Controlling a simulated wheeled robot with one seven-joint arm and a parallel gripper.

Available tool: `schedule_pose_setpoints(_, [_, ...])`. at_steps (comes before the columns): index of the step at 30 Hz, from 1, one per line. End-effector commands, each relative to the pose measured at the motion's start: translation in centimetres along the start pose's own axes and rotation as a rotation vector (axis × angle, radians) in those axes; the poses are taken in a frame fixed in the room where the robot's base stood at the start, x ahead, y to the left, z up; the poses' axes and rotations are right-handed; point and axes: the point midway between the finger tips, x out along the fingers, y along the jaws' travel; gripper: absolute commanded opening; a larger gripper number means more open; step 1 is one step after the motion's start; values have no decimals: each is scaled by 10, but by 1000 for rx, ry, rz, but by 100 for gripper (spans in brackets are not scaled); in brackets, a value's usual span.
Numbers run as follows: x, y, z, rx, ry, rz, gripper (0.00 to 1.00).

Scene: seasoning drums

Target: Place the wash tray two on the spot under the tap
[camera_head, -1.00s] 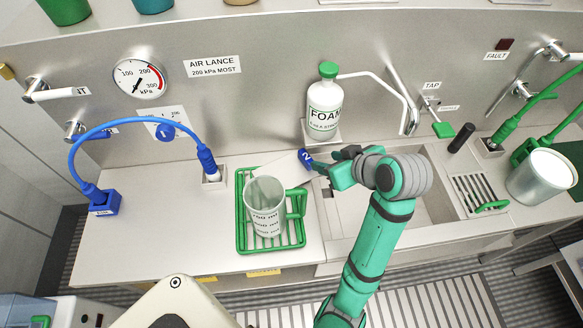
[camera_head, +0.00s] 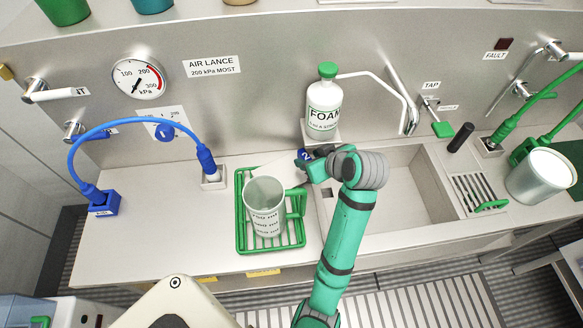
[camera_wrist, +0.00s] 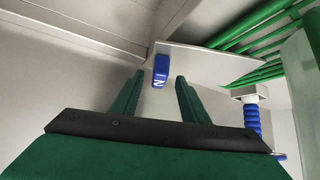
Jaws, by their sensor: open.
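Wash tray two (camera_head: 268,172) is a pale flat piece with a blue tab marked 2 (camera_head: 304,154), behind the measuring jug. In the wrist view the pale plate (camera_wrist: 205,62) and its blue tab (camera_wrist: 160,70) show ahead. My gripper (camera_head: 311,168) is at the tab end, left of the sink basin (camera_head: 405,190). In the wrist view my gripper (camera_wrist: 160,82) is open, with the tab between or just beyond its fingertips. I cannot tell whether they touch it. The tap (camera_head: 410,118) hangs over the sink's back. My arm hides part of the basin.
A measuring jug (camera_head: 264,205) stands on a green rack (camera_head: 243,240), beside the tray. A FOAM bottle (camera_head: 324,110) stands behind my gripper. A blue hose (camera_head: 130,122) arches at left. A drain grille (camera_head: 475,190) and a metal can (camera_head: 541,177) are at right.

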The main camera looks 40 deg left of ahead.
Motion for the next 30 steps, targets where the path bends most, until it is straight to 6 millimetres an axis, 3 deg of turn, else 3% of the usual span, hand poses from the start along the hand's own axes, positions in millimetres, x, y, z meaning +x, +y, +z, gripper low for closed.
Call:
schedule_pose_setpoints(4, [14, 0, 0, 2, 0, -1, 41])
schedule_pose_setpoints(12, [15, 0, 0, 1, 1, 1, 41])
schedule_pose_setpoints(17, [15, 0, 0, 1, 1, 1, 2])
schedule_pose_setpoints(18, [15, 0, 0, 1, 1, 1, 0])
schedule_pose_setpoints(30, [10, 1, -6, -2, 3, 2, 0])
